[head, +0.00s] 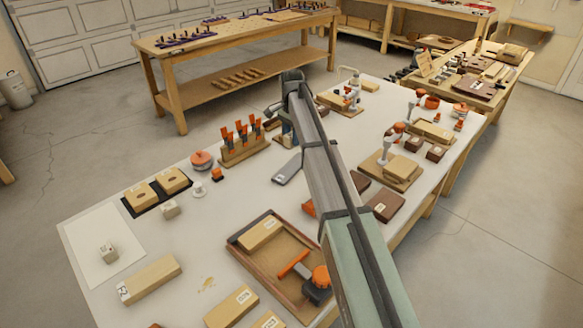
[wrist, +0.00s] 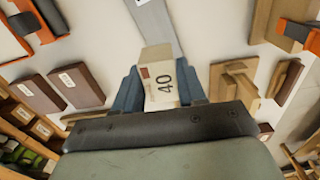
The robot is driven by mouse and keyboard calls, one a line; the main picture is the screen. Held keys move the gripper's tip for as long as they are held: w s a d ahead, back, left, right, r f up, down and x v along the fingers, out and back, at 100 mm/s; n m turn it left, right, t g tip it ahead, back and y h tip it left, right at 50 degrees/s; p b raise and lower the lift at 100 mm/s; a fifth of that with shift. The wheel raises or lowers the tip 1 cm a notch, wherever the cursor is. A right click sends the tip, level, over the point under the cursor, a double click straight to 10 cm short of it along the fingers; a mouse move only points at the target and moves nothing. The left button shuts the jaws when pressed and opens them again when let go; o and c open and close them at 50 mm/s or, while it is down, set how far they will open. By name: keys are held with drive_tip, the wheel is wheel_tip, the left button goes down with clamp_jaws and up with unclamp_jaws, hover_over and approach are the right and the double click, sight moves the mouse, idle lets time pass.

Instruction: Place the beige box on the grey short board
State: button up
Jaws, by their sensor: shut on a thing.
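The beige box (wrist: 158,62) is between my gripper's blue fingers (wrist: 158,86) in the wrist view, with a white label reading 40 facing the camera. My gripper is shut on it. The grey short board (wrist: 157,22) lies flat on the white tabletop beyond the box, which hides its near end in the wrist view. In the head view the grey short board (head: 287,168) lies left of my arm, near the table's middle.
A wooden block with orange-handled tools (head: 242,146) stands left of the board. An open tray (head: 240,243) holds a box and an orange tool nearer the front. Dark brown boxes (head: 385,206) and wooden pieces (head: 389,170) lie right of my arm. The tabletop at left-centre has free room.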

drive_tip(key=shift+f, duration=5)
drive_tip(key=shift+f, duration=0.1)
drive_tip(key=o, duration=1.1)
wheel_tip(320, 180, up, 12)
drive_tip(key=shift+r, duration=0.15)
